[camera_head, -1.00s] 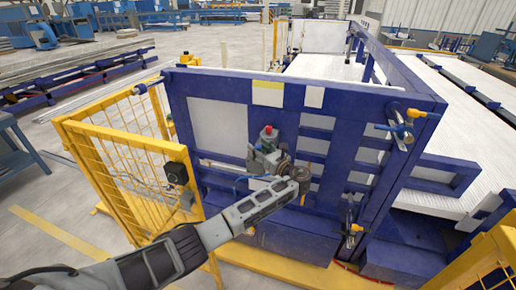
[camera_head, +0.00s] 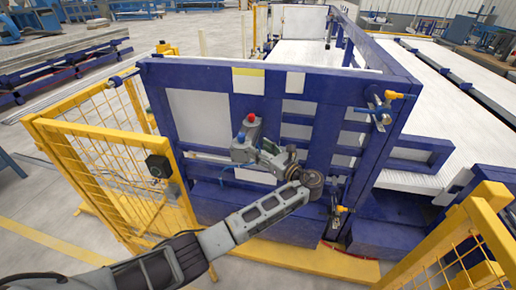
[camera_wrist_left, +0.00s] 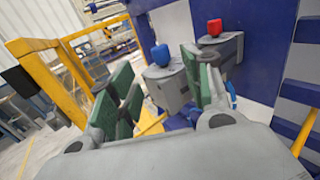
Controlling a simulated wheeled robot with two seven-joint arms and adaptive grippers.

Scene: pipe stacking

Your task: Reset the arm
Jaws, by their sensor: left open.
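My left arm reaches in from the lower left of the head view and ends at my left gripper (camera_head: 276,158), in front of a blue frame panel. In the left wrist view, this gripper (camera_wrist_left: 160,78) shows two green-padded fingers spread apart, with nothing held between them. A grey box with a red knob (camera_head: 250,121) is on the panel, just left of and behind the gripper. In the wrist view, a grey box with a blue knob (camera_wrist_left: 160,55) shows beyond the gap between the fingers, and the red knob (camera_wrist_left: 214,27) shows to its right. My right gripper is not in view.
The blue frame panel (camera_head: 330,85) stands close in front. A yellow mesh fence (camera_head: 115,165) stands at left, with another yellow fence (camera_head: 470,235) at lower right. Open grey floor (camera_head: 45,200) shows at far left. A long white bed (camera_head: 460,120) lies behind right.

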